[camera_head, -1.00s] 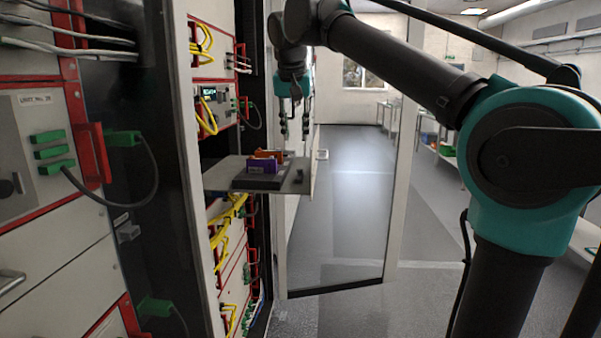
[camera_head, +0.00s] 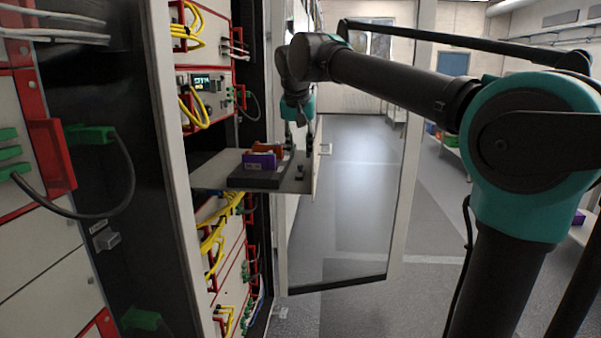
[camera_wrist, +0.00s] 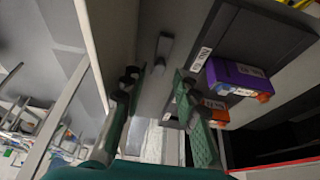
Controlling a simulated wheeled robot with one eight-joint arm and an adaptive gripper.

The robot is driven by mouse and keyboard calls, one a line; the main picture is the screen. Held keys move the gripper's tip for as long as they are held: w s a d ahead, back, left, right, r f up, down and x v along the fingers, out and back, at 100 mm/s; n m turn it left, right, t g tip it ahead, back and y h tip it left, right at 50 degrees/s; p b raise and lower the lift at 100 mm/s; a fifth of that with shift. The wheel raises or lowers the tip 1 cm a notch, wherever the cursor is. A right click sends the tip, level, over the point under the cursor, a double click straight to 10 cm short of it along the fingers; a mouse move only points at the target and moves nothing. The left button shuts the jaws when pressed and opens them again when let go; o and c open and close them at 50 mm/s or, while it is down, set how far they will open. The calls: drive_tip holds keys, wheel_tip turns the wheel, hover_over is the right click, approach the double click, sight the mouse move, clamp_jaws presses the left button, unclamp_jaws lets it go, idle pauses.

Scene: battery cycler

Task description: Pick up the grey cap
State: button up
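The small dark-grey cap (camera_head: 300,170) sits on the right part of the grey shelf (camera_head: 212,172) that sticks out from the rack. In the wrist view a grey cap-like piece (camera_wrist: 162,52) lies on the shelf surface, just beyond my fingertips. My gripper (camera_wrist: 155,80) is open and empty, with one finger on each side of the line to the cap. In the head view my gripper (camera_head: 301,146) hangs over the far right part of the shelf, behind the cap. I cannot tell the exact gap between fingertips and cap.
A purple battery block (camera_head: 260,160) and an orange one (camera_head: 268,146) sit in a dark holder (camera_head: 255,178), left of the cap. In the wrist view the purple block (camera_wrist: 232,77) is close to my right finger. A glass door (camera_head: 345,225) stands open at right.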

sight(300, 169)
drive_tip(key=shift+x, duration=3.9)
drive_tip(key=shift+w+a+r, duration=0.1)
drive_tip(key=shift+w+a, duration=0.05)
drive_tip(key=shift+c, duration=0.5)
drive_tip(key=c, duration=0.5)
drive_tip(key=shift+c, duration=0.2)
